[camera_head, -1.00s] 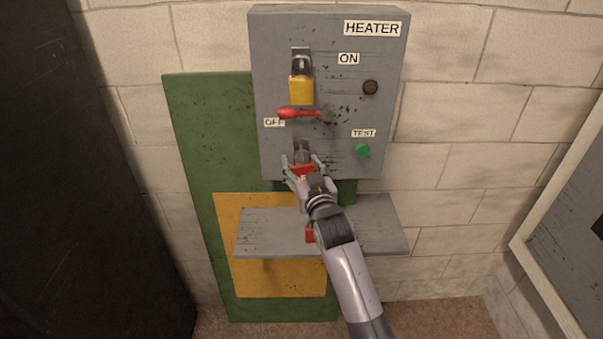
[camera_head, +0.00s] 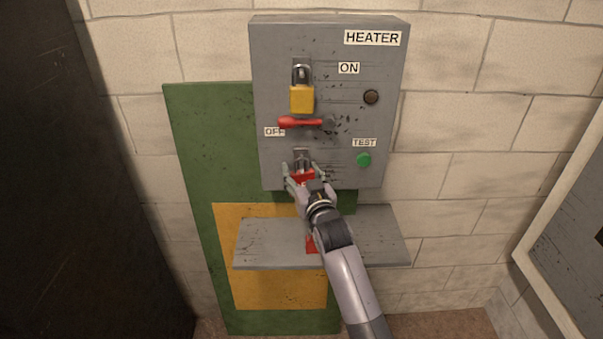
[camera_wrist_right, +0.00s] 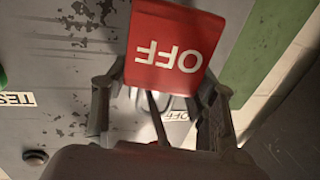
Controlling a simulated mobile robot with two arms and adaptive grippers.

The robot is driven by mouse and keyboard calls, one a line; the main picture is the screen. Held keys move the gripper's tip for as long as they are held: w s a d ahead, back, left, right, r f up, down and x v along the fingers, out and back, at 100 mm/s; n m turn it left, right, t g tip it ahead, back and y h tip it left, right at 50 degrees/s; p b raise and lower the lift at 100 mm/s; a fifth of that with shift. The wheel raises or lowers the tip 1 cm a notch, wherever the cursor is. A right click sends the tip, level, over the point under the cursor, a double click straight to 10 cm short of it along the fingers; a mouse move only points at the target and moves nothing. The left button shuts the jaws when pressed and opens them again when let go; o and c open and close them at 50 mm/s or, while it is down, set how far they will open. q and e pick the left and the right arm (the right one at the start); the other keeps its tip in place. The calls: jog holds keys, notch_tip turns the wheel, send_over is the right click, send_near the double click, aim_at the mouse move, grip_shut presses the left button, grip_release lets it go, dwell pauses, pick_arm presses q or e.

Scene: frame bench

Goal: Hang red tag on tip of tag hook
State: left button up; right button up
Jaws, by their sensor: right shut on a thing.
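The red tag (camera_head: 302,176) is between the fingers of my right gripper (camera_head: 303,172), which is shut on it, in front of the lower edge of the grey heater box. In the right wrist view the tag (camera_wrist_right: 172,48) shows the word OFF upside down, beyond the fingers (camera_wrist_right: 160,105). A grey metal fitting (camera_head: 302,156), seemingly the tag hook, shows just above the tag on the box face. Its tip is hidden, and I cannot tell whether the tag touches it. My left gripper is not in view.
The heater box (camera_head: 350,100) carries a yellow padlock (camera_head: 301,100), a red lever (camera_head: 300,123) and a green TEST button (camera_head: 364,160). Below, a grey shelf (camera_head: 270,243) juts out, with another red thing (camera_head: 312,244) partly behind my arm.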

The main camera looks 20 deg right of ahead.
jog(key=o, duration=1.2)
jog(key=s, duration=1.2)
notch_tip(320, 180, down, 24)
jog(key=s+a+n+g+y, duration=0.1)
jog(key=s+a+g, duration=0.2)
jog(key=g, duration=0.2)
jog(key=s+f+g, duration=0.2)
jog(key=s+f, duration=0.3)
jog(key=f, duration=0.3)
jog(key=s+f+g, duration=0.2)
jog(key=s+f, duration=0.2)
jog(key=f, duration=0.5)
jog(key=s+d+f+n+g, duration=0.15)
jog(key=s+f+g, duration=0.25)
jog(key=s+f, duration=1.4)
jog(key=s+d+f+g, duration=0.1)
jog(key=s, duration=0.5)
jog(key=s+d+f+g, duration=0.1)
jog(key=s+d, duration=0.1)
jog(key=s, duration=0.5)
jog(key=s+d+f+g, duration=0.1)
jog(key=s+g, duration=0.1)
jog(key=s, duration=0.5)
jog(key=shift+s+d+f+h, duration=0.25)
jog(key=shift+d+f+h, duration=0.05)
jog(key=shift+f, duration=0.1)
